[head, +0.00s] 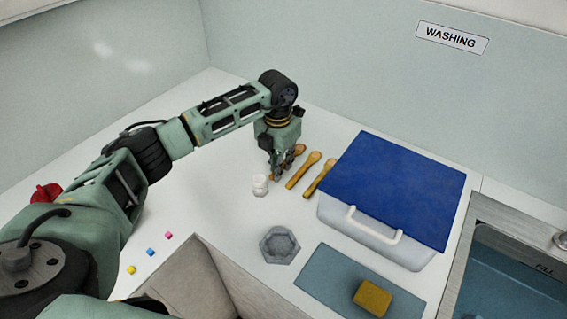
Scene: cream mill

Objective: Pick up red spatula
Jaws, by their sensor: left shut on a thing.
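My left gripper (277,175) is at the back of the white counter, pointing down and shut on a wooden spoon (299,150). The gripper hides most of that spoon, with its head showing just to the right of the fingers. Two more wooden spoons (304,170) (320,177) lie side by side to the right of the gripper. I cannot make out a red spatula. A red object (45,193) at the far left is partly hidden by my left arm, and its kind is unclear. My right gripper is not in view.
A small white jar (260,185) stands just in front of the gripper. A grey hexagonal dish (279,245), a white bin with a blue lid (400,185), a blue mat (325,283) with a yellow sponge (373,298), and a sink (510,270) lie rightward. Small coloured cubes (150,252) are at left.

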